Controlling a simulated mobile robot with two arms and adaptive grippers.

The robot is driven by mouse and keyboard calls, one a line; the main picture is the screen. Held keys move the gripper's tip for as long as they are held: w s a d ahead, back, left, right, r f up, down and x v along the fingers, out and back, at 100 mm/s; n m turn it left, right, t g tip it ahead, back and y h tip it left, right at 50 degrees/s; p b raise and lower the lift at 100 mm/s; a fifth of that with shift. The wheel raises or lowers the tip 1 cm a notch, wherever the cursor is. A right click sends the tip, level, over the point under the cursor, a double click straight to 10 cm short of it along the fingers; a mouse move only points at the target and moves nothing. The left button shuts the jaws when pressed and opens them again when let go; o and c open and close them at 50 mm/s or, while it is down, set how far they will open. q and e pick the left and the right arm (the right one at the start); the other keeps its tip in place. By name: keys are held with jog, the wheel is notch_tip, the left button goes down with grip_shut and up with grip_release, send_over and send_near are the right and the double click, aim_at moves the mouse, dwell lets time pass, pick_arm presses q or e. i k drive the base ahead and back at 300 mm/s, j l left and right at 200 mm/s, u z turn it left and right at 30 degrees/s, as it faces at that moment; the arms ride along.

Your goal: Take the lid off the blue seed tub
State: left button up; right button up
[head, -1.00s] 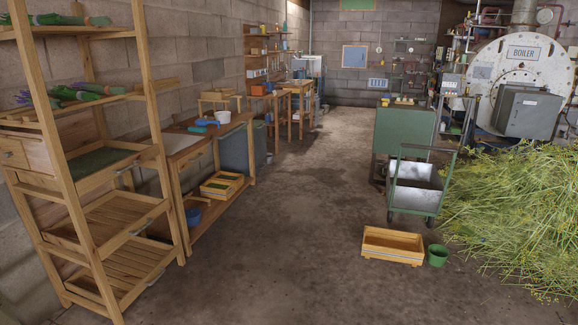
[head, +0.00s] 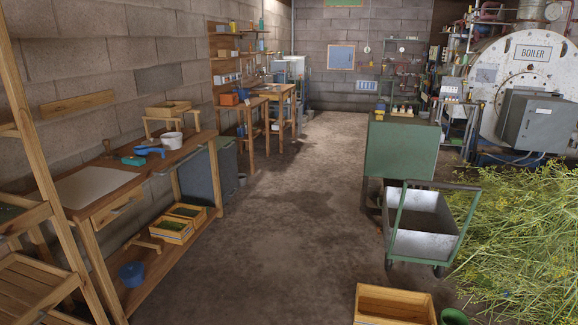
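A small round blue tub (head: 132,274) stands on the low shelf of the wooden bench at the left, near the shelf's front end. It appears upright. It is too small in the picture to tell whether a lid is on it. Neither of my grippers shows in the head view.
The wooden bench (head: 95,190) carries a white pot, a blue tool and a teal item. Shallow wooden boxes (head: 172,232) share its low shelf. A wooden rack (head: 28,215) stands near left. A green cart (head: 425,222) and wooden crate (head: 392,305) stand right. The middle floor is clear.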

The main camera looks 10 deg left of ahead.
aim_at(131, 270)
jog(key=i+j+u, duration=0.15)
jog(key=i+u, duration=0.25)
jog(key=i, duration=0.35)
jog(key=i+u, duration=0.35)
jog(key=i, duration=0.35)
jog(key=i+l+u, duration=0.4)
jog(key=i, duration=0.35)
jog(key=j, duration=0.1)
